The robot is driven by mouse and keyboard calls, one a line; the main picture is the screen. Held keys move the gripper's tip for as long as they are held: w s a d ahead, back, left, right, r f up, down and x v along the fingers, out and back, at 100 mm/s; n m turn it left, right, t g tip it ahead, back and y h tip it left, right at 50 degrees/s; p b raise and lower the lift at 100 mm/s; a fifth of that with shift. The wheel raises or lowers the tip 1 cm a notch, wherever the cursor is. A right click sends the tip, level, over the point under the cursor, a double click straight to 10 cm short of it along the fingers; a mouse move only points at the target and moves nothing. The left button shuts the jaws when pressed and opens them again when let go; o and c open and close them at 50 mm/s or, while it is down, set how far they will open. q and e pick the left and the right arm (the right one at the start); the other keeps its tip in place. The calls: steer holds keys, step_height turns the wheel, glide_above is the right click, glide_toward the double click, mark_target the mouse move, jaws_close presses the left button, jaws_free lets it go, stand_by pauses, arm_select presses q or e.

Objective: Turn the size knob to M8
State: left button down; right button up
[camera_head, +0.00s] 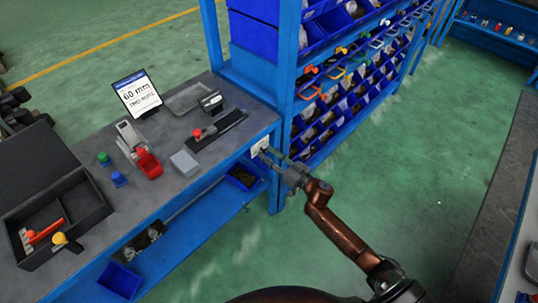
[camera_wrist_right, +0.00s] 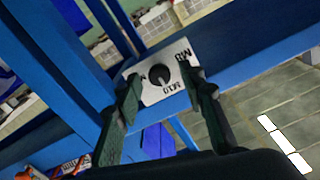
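The size knob (camera_wrist_right: 159,75) is a round black dial on a white plate (camera_wrist_right: 178,50), shown in the right wrist view. The plate carries a label that looks like M8 at the upper right and M10 at the lower edge; a label at the left is partly covered by a finger. I cannot tell which label the knob points to. My right gripper (camera_wrist_right: 160,80) is open, its dark fingers on either side of the knob with gaps between. In the head view the white plate (camera_head: 260,146) sits on the blue bench edge, with my right gripper (camera_head: 272,155) close to it. My left gripper is not in view.
The bench (camera_head: 190,130) holds a tablet (camera_head: 137,93) reading 60 mm, a red and grey device (camera_head: 138,148), and an open black case (camera_head: 55,215). A blue rack (camera_head: 292,70) with bins rises beside the plate. The green floor to the right is clear.

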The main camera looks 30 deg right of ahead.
steer(key=shift+c, duration=0.3)
jaws_close()
steer(key=shift+n, duration=0.3)
steer(key=n+p, duration=0.1)
steer(key=n, duration=0.1)
steer(key=shift+r+n, duration=0.1)
steer(key=shift+n, duration=0.2)
steer(key=n+p, duration=0.1)
steer(key=n, duration=0.2)
steer(key=shift+n, duration=0.4)
steer(key=n, duration=0.7)
steer(key=n+b, duration=0.1)
steer(key=n, duration=0.2)
steer(key=shift+a+f, duration=0.1)
steer(key=shift+f, duration=0.1)
steer(key=shift+n, duration=0.3)
